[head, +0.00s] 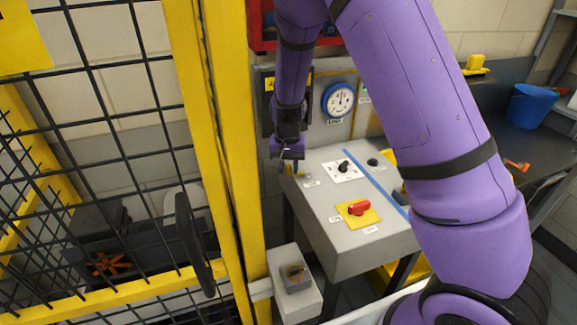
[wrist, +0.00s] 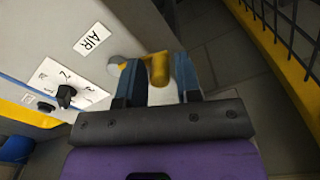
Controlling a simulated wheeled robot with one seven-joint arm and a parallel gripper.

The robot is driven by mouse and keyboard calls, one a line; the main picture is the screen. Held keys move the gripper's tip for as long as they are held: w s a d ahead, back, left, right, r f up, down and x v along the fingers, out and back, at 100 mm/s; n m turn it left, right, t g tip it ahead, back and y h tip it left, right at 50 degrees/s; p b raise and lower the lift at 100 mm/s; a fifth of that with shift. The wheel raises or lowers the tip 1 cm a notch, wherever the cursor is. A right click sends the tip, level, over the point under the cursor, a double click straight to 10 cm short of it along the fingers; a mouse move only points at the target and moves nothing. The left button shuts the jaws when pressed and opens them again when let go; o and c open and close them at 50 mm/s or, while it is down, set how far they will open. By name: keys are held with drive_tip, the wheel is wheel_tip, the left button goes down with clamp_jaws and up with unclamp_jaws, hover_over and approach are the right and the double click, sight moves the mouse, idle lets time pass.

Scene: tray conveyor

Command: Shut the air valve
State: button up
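The air valve's yellow handle (wrist: 158,68) shows in the wrist view beside the grey console, near the label AIR (wrist: 90,40). A rounded grey and yellow fitting (wrist: 116,66) is just left of it. My gripper (wrist: 158,80) has its two blue-grey fingers apart, one on each side of the handle. A narrow gap seems to show at the right finger; contact on the left is unclear. In the head view my gripper (head: 291,168) points down at the console's left edge and mostly hides the valve.
The console (head: 330,240) carries a black selector knob (head: 344,166) and a red switch on a yellow plate (head: 359,208). A pressure gauge (head: 338,99) is on the wall behind. A yellow fence post (head: 225,150) stands close left of my gripper. A grey box (head: 296,279) with a knob is below.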

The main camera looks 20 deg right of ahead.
clamp_jaws()
drive_tip(key=shift+s+a+n, duration=0.1)
drive_tip(key=shift+s+n, duration=0.3)
drive_tip(key=shift+n, duration=0.4)
drive_tip(key=shift+s+a+n, duration=0.1)
drive_tip(key=shift+s+n, duration=0.25)
drive_tip(key=shift+n, duration=0.45)
drive_tip(key=shift+o, duration=1.7)
unclamp_jaws()
drive_tip(key=shift+d, duration=0.1)
wheel_tip(320, 180, up, 11)
